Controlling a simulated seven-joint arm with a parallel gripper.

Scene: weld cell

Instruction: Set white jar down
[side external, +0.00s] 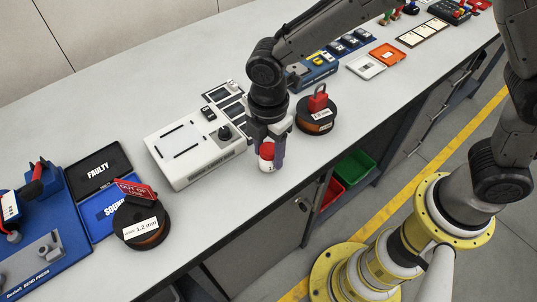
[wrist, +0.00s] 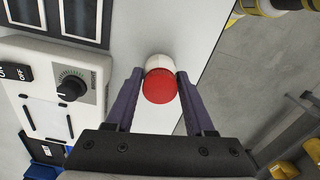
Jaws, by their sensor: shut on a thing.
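The white jar (side external: 267,166) has a red lid and is upright between the fingers of my gripper (side external: 267,155) in the side external view. It is at the front part of the bench, right of the white control box. In the wrist view the jar's white body (wrist: 158,62) and red lid show between the two fingertips of my gripper (wrist: 161,82), which are shut on it. The jar is over the bench top (side external: 225,210); I cannot tell whether its base touches it.
The white control box (side external: 185,155) with a knob stands close left of the jar. A dark spool (side external: 316,122) with a red padlock is to the right. Another spool (side external: 140,235) and blue and black trays (side external: 97,165) are at left. The bench's front edge is near; bare bench lies front-left.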

